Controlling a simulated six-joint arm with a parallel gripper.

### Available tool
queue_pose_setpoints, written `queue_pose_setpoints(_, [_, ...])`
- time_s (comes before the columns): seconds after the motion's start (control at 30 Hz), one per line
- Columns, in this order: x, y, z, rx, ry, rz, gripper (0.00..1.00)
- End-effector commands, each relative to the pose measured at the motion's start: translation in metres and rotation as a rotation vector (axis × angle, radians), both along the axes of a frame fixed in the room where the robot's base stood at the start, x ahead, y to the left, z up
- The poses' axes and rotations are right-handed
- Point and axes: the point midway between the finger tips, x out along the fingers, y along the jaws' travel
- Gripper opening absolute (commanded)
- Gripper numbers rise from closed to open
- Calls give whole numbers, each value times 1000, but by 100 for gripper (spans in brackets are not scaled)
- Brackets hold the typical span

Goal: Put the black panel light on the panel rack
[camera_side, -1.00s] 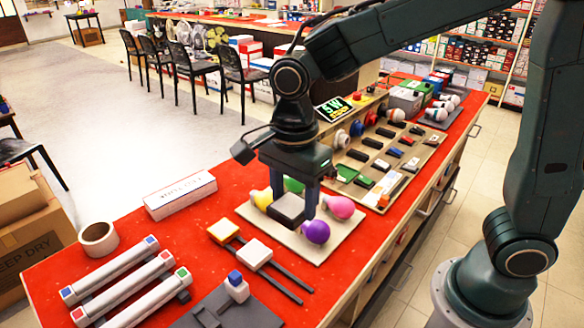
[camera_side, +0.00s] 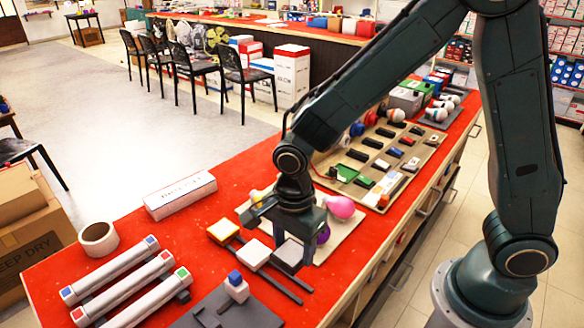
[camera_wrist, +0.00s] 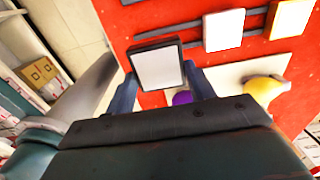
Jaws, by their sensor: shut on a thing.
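My gripper (camera_side: 293,246) is shut on the black panel light (camera_side: 289,259), a square panel with a dark frame and grey face. In the wrist view the panel light (camera_wrist: 157,68) sits between the two fingers, its face looking pale. The panel rack is a pair of dark parallel rails (camera_side: 286,291) on the red tabletop. A yellow panel light (camera_side: 223,231) and a white panel light (camera_side: 257,254) lie across the rails. The black panel is over the rack's free end, right of the white one. I cannot tell whether it touches the rails.
A beige board (camera_side: 330,245) behind my gripper holds pink, purple and yellow bulbs, partly hidden. Tube lights (camera_side: 125,283) lie at the front left, near a tape roll (camera_side: 98,239) and a white box (camera_side: 180,195). A grey fixture with a blue-topped block (camera_side: 236,287) is in front.

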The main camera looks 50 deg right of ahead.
Motion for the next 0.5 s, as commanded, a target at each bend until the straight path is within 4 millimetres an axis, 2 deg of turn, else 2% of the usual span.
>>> queue_pose_setpoints(0.1, [-1,0,-20,-2,5,0,31])
queue_pose_setpoints(0.2, [0,0,-33,-1,2,0,31])
queue_pose_setpoints(0.5, [0,0,-44,0,-1,0,31])
